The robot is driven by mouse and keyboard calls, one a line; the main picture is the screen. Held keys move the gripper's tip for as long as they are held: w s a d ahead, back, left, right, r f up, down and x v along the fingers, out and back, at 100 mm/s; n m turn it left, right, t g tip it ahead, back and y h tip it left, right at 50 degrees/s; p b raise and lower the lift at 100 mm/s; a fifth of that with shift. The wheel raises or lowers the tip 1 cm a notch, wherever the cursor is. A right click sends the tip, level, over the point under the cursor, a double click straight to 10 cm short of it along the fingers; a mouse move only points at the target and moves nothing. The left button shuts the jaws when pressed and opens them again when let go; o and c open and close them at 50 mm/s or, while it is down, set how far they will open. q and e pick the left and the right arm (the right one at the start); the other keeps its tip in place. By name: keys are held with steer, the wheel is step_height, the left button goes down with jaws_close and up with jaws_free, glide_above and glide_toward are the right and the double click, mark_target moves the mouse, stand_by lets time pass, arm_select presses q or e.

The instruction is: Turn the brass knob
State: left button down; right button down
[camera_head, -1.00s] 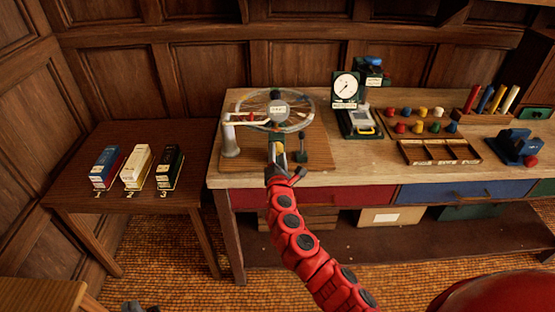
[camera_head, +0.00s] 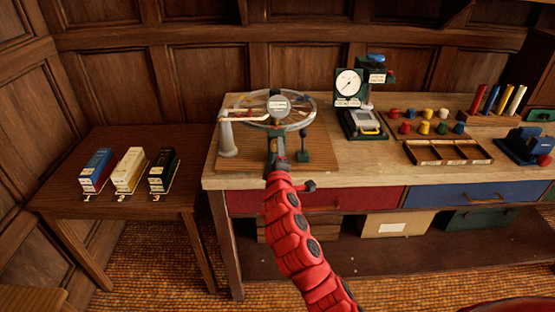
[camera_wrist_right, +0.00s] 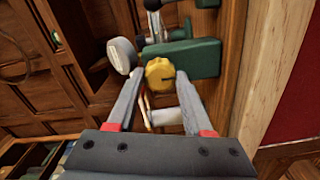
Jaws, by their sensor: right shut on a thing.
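The brass knob (camera_wrist_right: 160,74) is a yellow, ribbed round knob on the front of a dark green block (camera_wrist_right: 192,60) in the right wrist view. My right gripper (camera_wrist_right: 159,88) has its two grey fingers on either side of the knob and is shut on it. My left gripper is not in view.
A black-handled lever (camera_head: 302,148) stands close to the right of the gripper, and a grey post (camera_head: 226,138) to the left. A white dial gauge (camera_head: 348,83) is further right.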

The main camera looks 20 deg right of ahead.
steer(key=m+b, duration=0.5)
steer(key=shift+f+m+b, duration=0.3)
steer(key=shift+f, duration=0.05)
steer(key=shift+r+m+b, duration=0.2)
steer(key=shift+m+b, duration=1.4)
steer(key=shift+m, duration=0.1)
steer(key=shift+c, duration=1.5)
jaws_free()
